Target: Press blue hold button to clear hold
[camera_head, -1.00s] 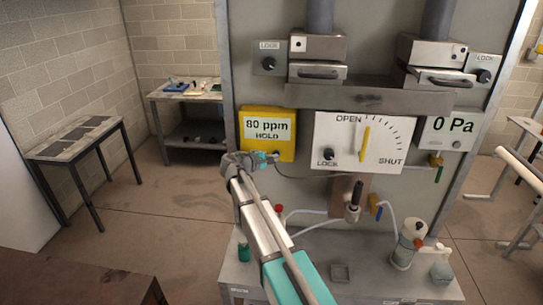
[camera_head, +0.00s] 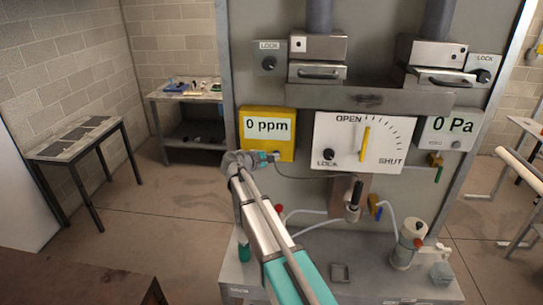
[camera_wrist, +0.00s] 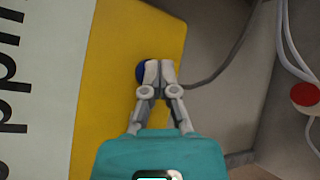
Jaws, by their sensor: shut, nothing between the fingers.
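The yellow meter box (camera_head: 285,143) is on the grey panel, and its white display (camera_head: 267,126) reads "0 ppm" with no HOLD text. The blue hold button (camera_wrist: 140,72) shows in the wrist view on the yellow face, partly hidden behind my fingertips. My gripper (camera_wrist: 158,66) is shut and empty, with its tips over the button. I cannot tell whether they touch it. In the head view my gripper (camera_head: 272,157) is at the lower right of the yellow box.
To the right is a white OPEN/SHUT dial plate (camera_head: 340,142) with a yellow pointer and a LOCK knob. A "0 Pa" gauge (camera_head: 452,127) is further right. A dark cable runs from near the button. A red knob (camera_wrist: 305,94) and pale hoses are on the right of the wrist view.

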